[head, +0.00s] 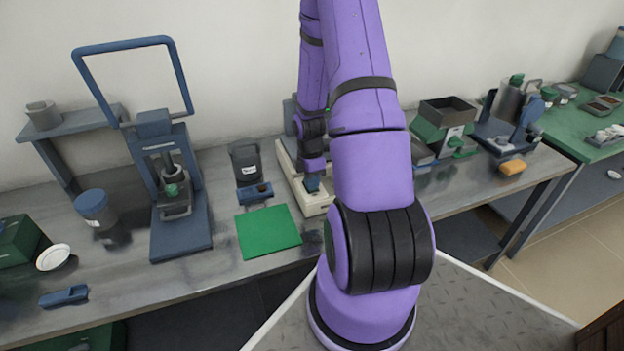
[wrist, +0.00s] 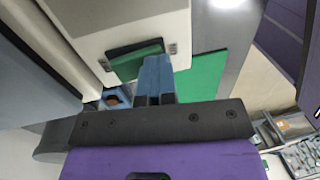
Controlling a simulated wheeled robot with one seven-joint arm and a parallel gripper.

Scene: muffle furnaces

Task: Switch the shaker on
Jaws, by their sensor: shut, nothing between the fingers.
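The cream device I take for the shaker (head: 318,207) stands on the bench behind my arm, which hides much of it. In the wrist view its pale housing (wrist: 95,22) fills the upper left, with a green rocker switch (wrist: 138,62) in a dark frame on one face. My gripper (wrist: 157,62) has its blue fingers together and empty, with the tips at the right part of the switch. I cannot tell whether they touch it. In the head view my gripper (head: 312,184) is low over the front of the shaker, partly hidden by my arm.
A green mat (head: 268,231) lies left of the shaker, with a dark container (head: 245,160) and a small blue holder (head: 254,194) behind it. A blue press (head: 180,232) stands further left. A green machine (head: 443,132) stands to the right. The bench front left of the mat is mostly clear.

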